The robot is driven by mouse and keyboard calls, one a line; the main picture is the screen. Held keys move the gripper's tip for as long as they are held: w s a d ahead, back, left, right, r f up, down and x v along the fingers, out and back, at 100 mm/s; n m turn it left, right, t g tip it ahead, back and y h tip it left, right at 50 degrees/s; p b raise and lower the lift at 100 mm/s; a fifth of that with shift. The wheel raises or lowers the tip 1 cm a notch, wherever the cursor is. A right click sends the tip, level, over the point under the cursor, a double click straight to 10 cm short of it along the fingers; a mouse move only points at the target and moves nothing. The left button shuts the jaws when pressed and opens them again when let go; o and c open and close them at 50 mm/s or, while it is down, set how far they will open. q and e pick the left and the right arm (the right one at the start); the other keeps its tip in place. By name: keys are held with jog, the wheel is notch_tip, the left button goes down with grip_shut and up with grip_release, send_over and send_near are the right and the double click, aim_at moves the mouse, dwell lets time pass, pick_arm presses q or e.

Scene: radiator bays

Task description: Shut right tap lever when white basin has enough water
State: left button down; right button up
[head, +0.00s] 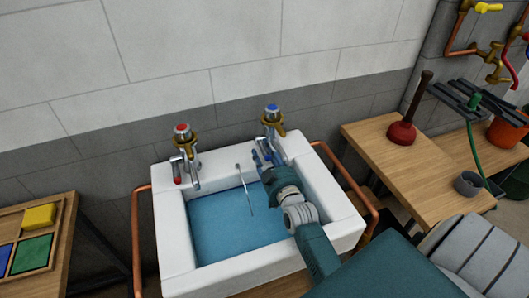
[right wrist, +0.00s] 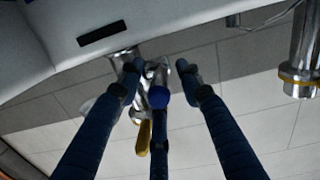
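The white basin (head: 345,228) holds blue water (head: 225,222) over its floor, below the rim. The right tap (head: 272,118) has a blue cap and brass collar; the left tap (head: 183,138) has a red cap and a red-tipped lever. My right gripper (head: 264,158) reaches over the basin to the right tap's front. In the right wrist view its fingertips (right wrist: 157,70) are apart, with the chrome tap between and beyond them. The right lever is largely hidden by the fingers; I cannot tell its position or whether they touch it. My left gripper is out of view.
A thin pale line (head: 246,188) hangs over the water; I cannot tell if it is a chain or a stream. Copper rails (head: 137,245) flank the basin. A wooden bench (head: 400,165) with a red plunger (head: 402,132) stands right, a block tray (head: 62,245) left.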

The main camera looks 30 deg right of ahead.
jog(key=v, duration=0.7)
jog(key=shift+f, duration=0.1)
